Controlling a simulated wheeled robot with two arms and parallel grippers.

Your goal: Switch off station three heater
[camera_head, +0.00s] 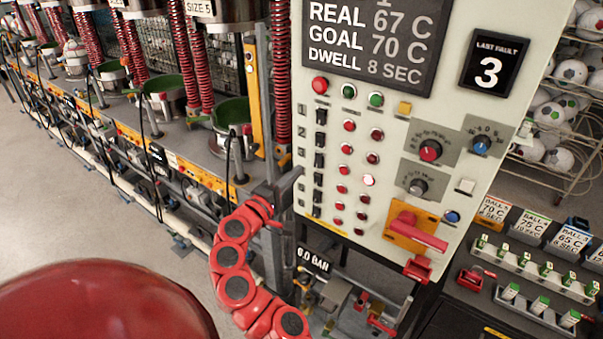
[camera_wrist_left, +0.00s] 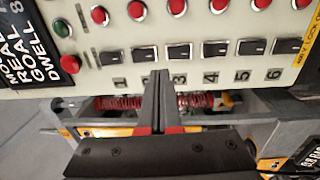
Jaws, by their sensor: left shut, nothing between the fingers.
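A pale control panel (camera_head: 395,150) carries a column of black rocker switches. The third switch (camera_head: 319,160) also shows in the left wrist view (camera_wrist_left: 180,51), above the printed 3. I cannot tell which way it is tipped. In its row, the right-hand red lamp (camera_head: 369,180) looks brighter than the others. My left gripper (camera_head: 297,174) is shut and empty, at the panel's left edge. In the left wrist view its fingertips (camera_wrist_left: 161,74) point at the switch row, between the 2 and 3 labels, seemingly just short of the panel. My right gripper is out of view.
Knobs (camera_head: 430,150) and a red lever (camera_head: 415,228) sit on the panel's right half. A display (camera_head: 490,70) reads last fault 3. Press stations with red springs (camera_head: 281,70) stand left of the panel. A ball rack (camera_head: 570,120) stands behind on the right.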

